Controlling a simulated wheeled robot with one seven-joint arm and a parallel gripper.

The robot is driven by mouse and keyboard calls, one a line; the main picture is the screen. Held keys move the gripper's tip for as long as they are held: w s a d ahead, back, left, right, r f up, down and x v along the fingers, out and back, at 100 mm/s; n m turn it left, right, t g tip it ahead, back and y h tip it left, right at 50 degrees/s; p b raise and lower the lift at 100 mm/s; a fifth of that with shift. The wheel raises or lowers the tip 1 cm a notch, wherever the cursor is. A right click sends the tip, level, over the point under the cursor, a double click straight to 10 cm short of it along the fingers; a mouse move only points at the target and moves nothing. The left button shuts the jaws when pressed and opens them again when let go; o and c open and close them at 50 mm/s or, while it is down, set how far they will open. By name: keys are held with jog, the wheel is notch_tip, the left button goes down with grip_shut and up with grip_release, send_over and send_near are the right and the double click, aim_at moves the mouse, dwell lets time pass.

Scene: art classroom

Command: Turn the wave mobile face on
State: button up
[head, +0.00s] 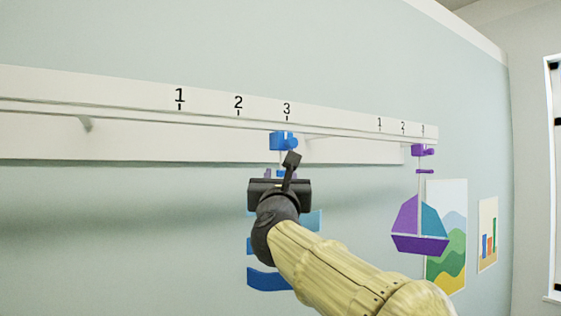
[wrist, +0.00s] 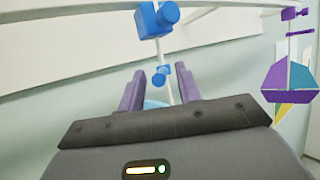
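The wave mobile (head: 268,281) hangs from a blue clamp (head: 278,141) on the white rail below the left-hand mark 3. Its blue wave pieces are partly hidden behind my arm, so I cannot tell exactly which way they face. My gripper (head: 280,174) is in front of its upper part, just under the clamp. In the wrist view, the thin white rod (wrist: 165,58) and a small blue collar (wrist: 160,77) show between the two spread purple fingers (wrist: 160,85). The fingers look apart from the rod on both sides. Contact cannot be seen.
A purple and teal sailboat mobile (head: 420,242) hangs from a purple clamp (head: 421,150) at the right end of the rail (head: 130,99). Posters (head: 449,265) are on the wall behind it. The wall to the left of the wave mobile is clear.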

jog(key=shift+p+x, duration=0.4)
jog(key=shift+x, duration=0.65)
grip_shut()
